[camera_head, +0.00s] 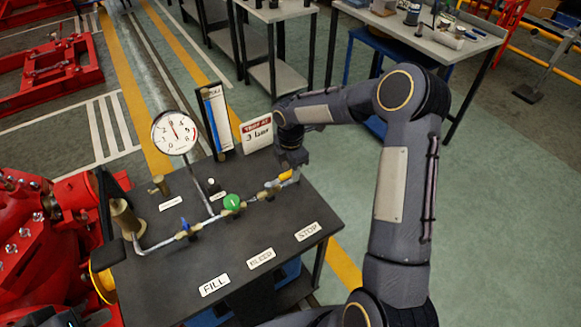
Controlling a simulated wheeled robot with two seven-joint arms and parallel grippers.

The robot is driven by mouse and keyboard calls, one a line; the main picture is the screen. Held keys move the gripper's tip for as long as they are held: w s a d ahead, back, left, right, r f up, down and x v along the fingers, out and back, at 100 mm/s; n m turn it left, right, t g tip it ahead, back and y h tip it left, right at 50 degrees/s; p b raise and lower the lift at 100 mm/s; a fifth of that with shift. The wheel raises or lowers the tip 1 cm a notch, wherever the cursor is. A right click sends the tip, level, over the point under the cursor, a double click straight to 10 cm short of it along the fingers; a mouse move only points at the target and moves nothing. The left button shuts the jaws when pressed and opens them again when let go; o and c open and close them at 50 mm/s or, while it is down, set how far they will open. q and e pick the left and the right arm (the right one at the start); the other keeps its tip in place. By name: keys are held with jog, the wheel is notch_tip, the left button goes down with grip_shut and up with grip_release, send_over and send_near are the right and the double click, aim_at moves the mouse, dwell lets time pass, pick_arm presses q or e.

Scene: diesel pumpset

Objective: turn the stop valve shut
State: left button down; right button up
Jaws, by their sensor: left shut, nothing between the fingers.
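The stop valve (285,176) is the yellow-handled valve near the right end of the pipe, on the same side as the STOP label (307,232). Its handle looks roughly in line with the pipe, but its far end is partly hidden by my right gripper. My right gripper (292,162) points down at the valve from above, very close to the handle. Its fingers are too small and dark to show their opening or any contact. A dark part at the bottom left edge appears to be my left gripper (90,319), shut and empty, away from the pipe.
The pipe on the dark bench (170,285) also carries a blue-handled valve (185,225) and a green-handled valve (232,202). Red machinery (40,225) stands at left.

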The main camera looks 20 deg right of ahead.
grip_shut()
